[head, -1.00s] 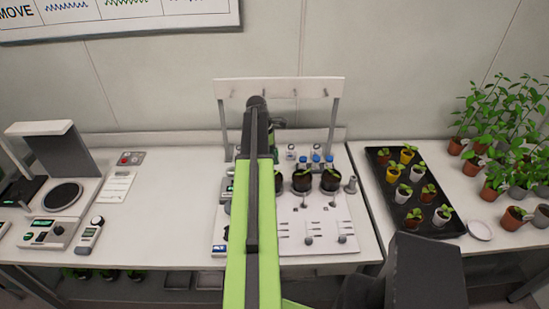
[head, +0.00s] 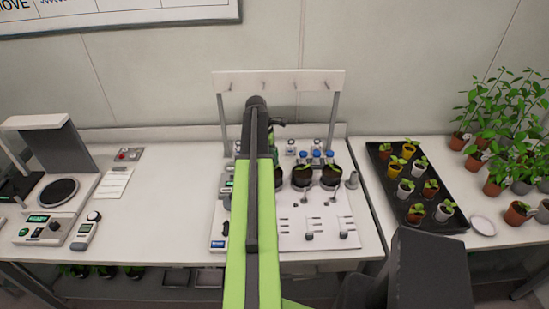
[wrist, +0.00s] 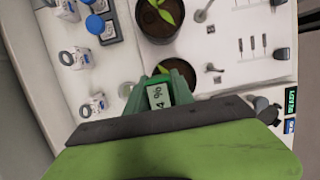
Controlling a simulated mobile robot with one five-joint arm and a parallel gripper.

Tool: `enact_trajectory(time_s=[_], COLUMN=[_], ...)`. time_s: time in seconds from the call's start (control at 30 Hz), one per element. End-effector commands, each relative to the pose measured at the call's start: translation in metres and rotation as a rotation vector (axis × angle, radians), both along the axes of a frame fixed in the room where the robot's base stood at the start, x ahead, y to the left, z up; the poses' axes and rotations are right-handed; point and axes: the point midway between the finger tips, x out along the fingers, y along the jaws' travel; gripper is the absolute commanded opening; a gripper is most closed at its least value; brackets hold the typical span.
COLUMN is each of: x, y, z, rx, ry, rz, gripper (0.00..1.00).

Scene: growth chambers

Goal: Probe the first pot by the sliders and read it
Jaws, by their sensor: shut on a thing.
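In the wrist view my gripper (wrist: 174,84) is shut on a green probe with a small display (wrist: 157,97). The display shows a "4" and a percent sign; I cannot tell whether another digit is hidden. A dark pot with a seedling (wrist: 186,74) lies right beyond the probe, partly covered by it. I cannot tell whether the tip is in its soil. A second dark pot (wrist: 160,18) stands beside it. The sliders (wrist: 254,45) are on the white panel.
Blue-capped bottles (head: 316,156) stand behind the pots, under a white rack (head: 278,80) with pegs. A black tray of small pots (head: 378,185) is on the right bench. A scale (head: 60,192) and a handheld meter (head: 85,231) sit at the left.

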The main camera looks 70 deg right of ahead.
Motion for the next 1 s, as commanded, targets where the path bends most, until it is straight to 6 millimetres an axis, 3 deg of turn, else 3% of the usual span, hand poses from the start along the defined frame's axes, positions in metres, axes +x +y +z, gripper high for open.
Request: enact_trajectory(time_s=[0.27, 0.73, 0.77, 0.93, 1.0], x=[0.0003, 0.0004, 0.0004, 0.0005, 0.0005], y=[0.0001, 0.0002, 0.0002, 0.0002, 0.0002], z=[-0.0098, -0.0096, -0.0096, -0.0096, -0.0096], rx=[0.000, 0.000, 0.000, 0.000, 0.000], ry=[0.000, 0.000, 0.000, 0.000, 0.000], rz=[0.000, 0.001, 0.001, 0.001, 0.001], gripper=[0.00, 0.00, 0.30, 0.52, 0.54])
